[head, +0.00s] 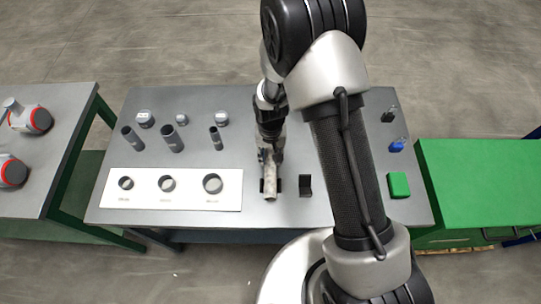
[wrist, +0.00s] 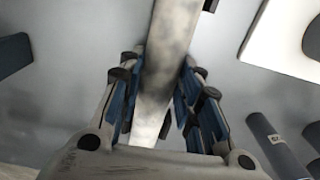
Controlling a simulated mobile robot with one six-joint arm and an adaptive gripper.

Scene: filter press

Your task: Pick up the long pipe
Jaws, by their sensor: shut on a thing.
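The long pipe (head: 270,184) is light grey and lies lengthwise toward the table's front edge in the head view. Its near end sits between small dark pieces, perhaps a holder; I cannot tell whether it rests on them. My gripper (head: 269,157) is over its far part. In the wrist view the pipe (wrist: 170,45) runs between the blue-padded fingers of my gripper (wrist: 160,90), which is shut on it. The part of the pipe under my gripper is hidden in the head view.
A dark block (head: 305,185) stands just right of the pipe. A white board with three holes (head: 150,188) lies to the left, with several dark cylinders (head: 172,140) behind it. A green block (head: 398,185) and a blue item (head: 396,145) are at the right.

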